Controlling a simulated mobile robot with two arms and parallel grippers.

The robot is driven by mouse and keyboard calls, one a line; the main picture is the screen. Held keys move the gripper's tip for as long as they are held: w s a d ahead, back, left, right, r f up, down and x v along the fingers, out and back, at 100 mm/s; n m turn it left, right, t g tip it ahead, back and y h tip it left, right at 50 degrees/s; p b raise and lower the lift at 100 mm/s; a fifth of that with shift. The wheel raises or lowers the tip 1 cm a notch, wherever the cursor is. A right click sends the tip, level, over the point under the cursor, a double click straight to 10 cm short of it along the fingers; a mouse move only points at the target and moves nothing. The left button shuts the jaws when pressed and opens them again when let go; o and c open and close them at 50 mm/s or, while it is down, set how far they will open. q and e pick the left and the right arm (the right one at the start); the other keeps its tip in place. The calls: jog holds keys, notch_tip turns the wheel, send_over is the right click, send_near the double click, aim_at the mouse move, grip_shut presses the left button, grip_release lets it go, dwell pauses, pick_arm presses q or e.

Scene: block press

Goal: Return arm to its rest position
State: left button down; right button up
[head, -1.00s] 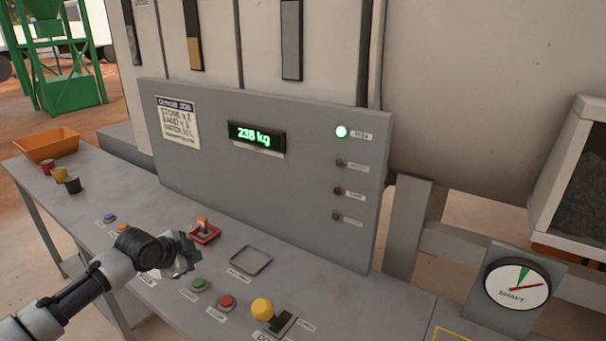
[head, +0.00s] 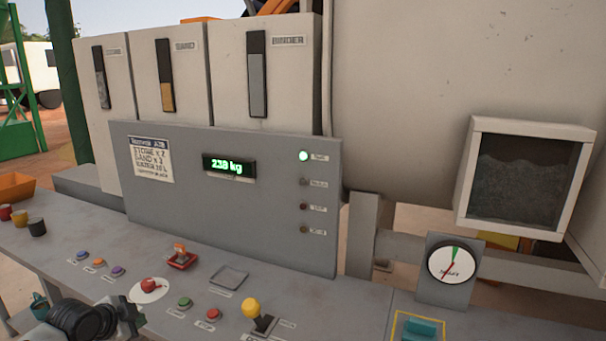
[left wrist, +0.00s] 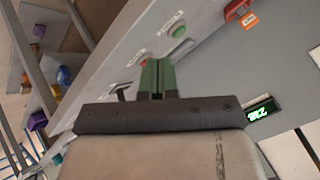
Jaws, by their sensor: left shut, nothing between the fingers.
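My left gripper (head: 130,314) is at the lower left of the head view, partly cut off by the bottom edge. It is in front of the grey console (head: 325,295), left of the green button (head: 185,303) and below the red mushroom button (head: 149,285). In the left wrist view its green fingertips (left wrist: 157,76) are together with nothing between them. My right gripper is in neither view.
The grey panel bears a green display (head: 229,166) reading 238 kg and a lit green lamp (head: 304,155). A yellow-knobbed lever (head: 251,308) stands on the console. A round dial (head: 453,262) is at the right. Small cups (head: 20,218) stand at the far left.

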pick_arm(q)
jog(key=s+f+n+g+y, duration=0.1)
jog(key=s+f+n, duration=0.1)
jog(key=f, duration=0.8)
jog(key=s+f+n+y, duration=0.1)
jog(key=s+f+n, duration=0.15)
jog(key=f, duration=0.85)
jog(key=s+d+f+n+g, duration=0.2)
jog(key=s+f, duration=1)
jog(key=f, duration=0.3)
jog(key=s+d+f+n+g, duration=0.1)
jog(key=s+d+f, duration=0.3)
jog(key=s, duration=0.8)
jog(key=s+d+f+n+g, duration=0.1)
jog(key=s+d+f, duration=0.3)
jog(key=s, duration=0.7)
jog(key=s+d+f+n+g, duration=0.1)
jog(key=s+d+f+g, duration=0.1)
jog(key=s+d+f, duration=0.2)
jog(key=s+f, duration=0.3)
jog(key=s, duration=0.5)
jog(key=shift+s+g+y, duration=0.3)
jog(key=shift+s+g, duration=0.05)
jog(key=shift+g, duration=0.05)
jog(key=shift+d, duration=0.15)
